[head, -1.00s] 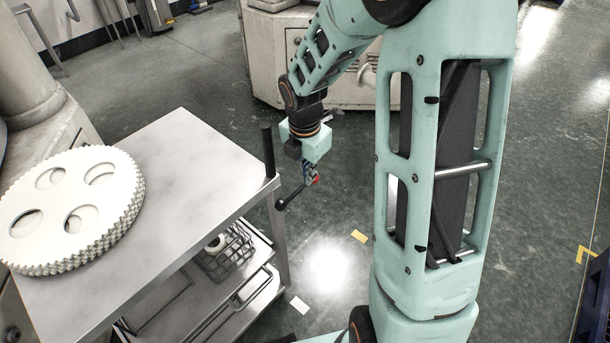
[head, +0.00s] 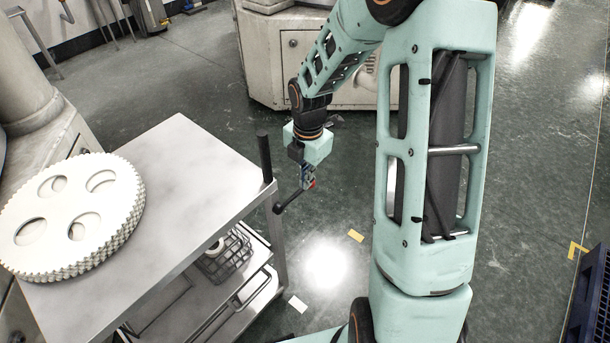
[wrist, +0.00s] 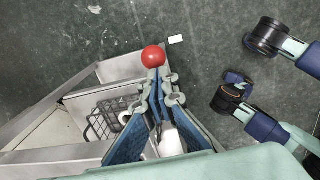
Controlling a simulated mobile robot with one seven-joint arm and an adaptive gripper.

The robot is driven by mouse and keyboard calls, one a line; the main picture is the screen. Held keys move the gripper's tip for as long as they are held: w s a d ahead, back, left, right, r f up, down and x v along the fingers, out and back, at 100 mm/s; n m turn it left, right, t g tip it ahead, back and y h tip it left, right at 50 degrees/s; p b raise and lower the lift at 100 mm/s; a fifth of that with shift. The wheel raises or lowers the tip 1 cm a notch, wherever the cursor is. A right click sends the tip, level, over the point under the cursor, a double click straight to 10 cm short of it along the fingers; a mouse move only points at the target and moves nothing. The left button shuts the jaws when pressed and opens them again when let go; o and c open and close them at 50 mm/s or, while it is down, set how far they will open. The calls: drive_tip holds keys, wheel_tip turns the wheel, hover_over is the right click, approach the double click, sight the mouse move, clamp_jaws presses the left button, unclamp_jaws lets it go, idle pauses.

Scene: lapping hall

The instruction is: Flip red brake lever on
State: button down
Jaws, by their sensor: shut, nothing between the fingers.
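The brake lever is a dark rod (head: 290,200) at the corner of the steel cart, sticking out to the right and slightly up. Its red ball knob (wrist: 153,57) shows clearly in the wrist view and as a small red spot in the head view (head: 313,183), partly hidden by my fingers. My gripper (head: 309,185) points down beside the cart corner, at the lever's knob end. In the wrist view its fingertips (wrist: 159,76) are together just below the knob. Whether they touch it I cannot tell. Nothing is held.
The steel cart (head: 190,160) carries a stack of white toothed discs (head: 70,215) on top and a wire basket (head: 225,262) on its lower shelf. A black upright handle (head: 264,157) stands at its corner. Floor right of the cart is open. A dark blue pallet (head: 592,300) lies at the right edge.

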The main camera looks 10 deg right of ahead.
drive_tip(key=shift+w+d+f+g+y+p, duration=0.2)
drive_tip(key=shift+d+f+g+y+p, duration=0.15)
drive_tip(key=shift+p, duration=0.6)
drive_tip(key=shift+w+d+f+g+y+p, duration=0.2)
drive_tip(key=shift+y+p, duration=0.25)
drive_tip(key=shift+p, duration=0.5)
drive_tip(key=f, duration=0.1)
drive_tip(key=g+y, duration=0.1)
drive_tip(key=f+y, duration=0.1)
drive_tip(key=shift+w+d+f+g+p, duration=0.2)
drive_tip(key=shift+d+f+g+p, duration=0.05)
drive_tip(key=shift+f+g+p, duration=0.1)
drive_tip(key=shift+f+g+y+b, duration=0.55)
drive_tip(key=shift+f+y+b, duration=0.2)
drive_tip(key=shift+f+b, duration=0.75)
drive_tip(key=shift+f+g+y+b, duration=0.55)
drive_tip(key=shift+f+y+b, duration=0.2)
drive_tip(key=shift+f+b, duration=0.75)
drive_tip(key=shift+r, duration=0.2)
